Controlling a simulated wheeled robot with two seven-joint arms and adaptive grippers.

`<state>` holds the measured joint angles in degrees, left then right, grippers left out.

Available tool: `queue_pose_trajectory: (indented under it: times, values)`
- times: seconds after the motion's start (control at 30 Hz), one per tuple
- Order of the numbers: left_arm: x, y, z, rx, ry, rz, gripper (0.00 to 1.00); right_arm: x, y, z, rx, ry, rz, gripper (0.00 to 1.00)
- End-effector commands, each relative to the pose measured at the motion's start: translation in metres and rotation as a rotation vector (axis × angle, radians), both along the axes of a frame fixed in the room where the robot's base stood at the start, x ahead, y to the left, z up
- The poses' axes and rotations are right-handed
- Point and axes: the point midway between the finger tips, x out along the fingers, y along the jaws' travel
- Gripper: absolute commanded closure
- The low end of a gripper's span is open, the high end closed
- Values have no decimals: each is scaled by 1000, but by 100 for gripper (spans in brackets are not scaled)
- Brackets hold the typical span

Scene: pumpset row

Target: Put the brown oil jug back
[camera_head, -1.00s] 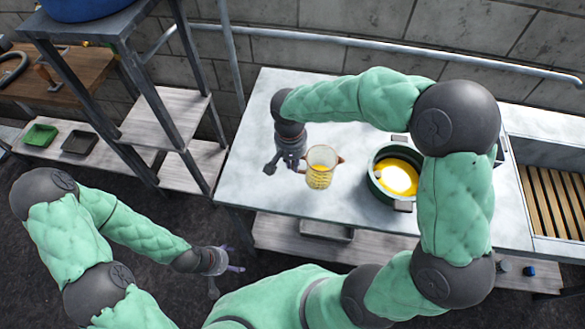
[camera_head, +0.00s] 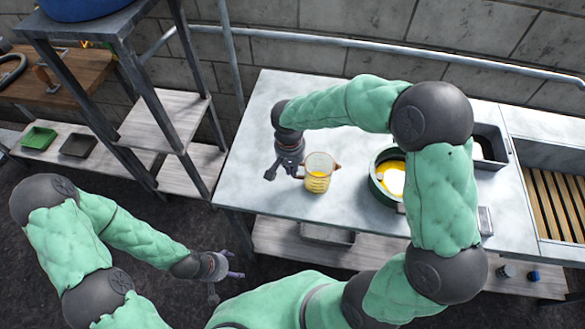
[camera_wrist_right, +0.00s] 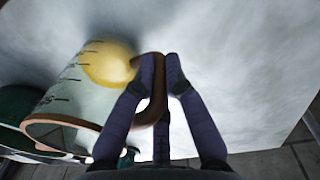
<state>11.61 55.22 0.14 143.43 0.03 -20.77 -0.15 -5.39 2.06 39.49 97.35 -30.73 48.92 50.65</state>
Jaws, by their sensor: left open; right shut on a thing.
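The oil jug (camera_head: 318,182) is a clear measuring jug with a brown rim and handle and yellow oil inside. My right gripper (camera_head: 288,170) is shut on its brown handle, on the jug's left side in the head view. In the right wrist view the jug (camera_wrist_right: 75,95) lies left of the fingers, and the handle passes between the fingertips (camera_wrist_right: 161,68). The jug looks about upright over the metal table (camera_head: 250,150); I cannot tell if its base touches. My left gripper (camera_head: 226,284) is open and empty, low in front of the table.
A green pot (camera_head: 378,190) with yellow liquid stands right of the jug, partly behind my right arm. A dark tray (camera_head: 492,150) sits at the table's right end. A shelf rack (camera_head: 165,120) stands left. The table's left part is clear.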

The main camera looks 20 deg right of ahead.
Motion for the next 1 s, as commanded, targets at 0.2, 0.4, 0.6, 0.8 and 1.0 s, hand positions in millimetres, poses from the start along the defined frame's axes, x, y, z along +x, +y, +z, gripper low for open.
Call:
queue_pose_trajectory:
  times: [0.2, 0.4, 0.6, 0.8, 1.0]
  values:
    - [0, 0, -1, 0, 0, 0, 26, 0, 0, -2, 0, 1, 0, 63]
    - [0, 0, -1, 0, 0, 0, 26, 0, 0, -2, 0, 1, 0, 63]
    - [0, 0, 4, 0, 0, 0, 26, 0, 0, 8, 0, -1, 0, 63]
    - [0, 0, 16, 0, 0, 0, 26, 2, 2, 44, 0, -4, 0, 63]
    - [0, 0, 28, 0, 0, 0, 26, 2, 4, 84, 1, -3, 0, 63]
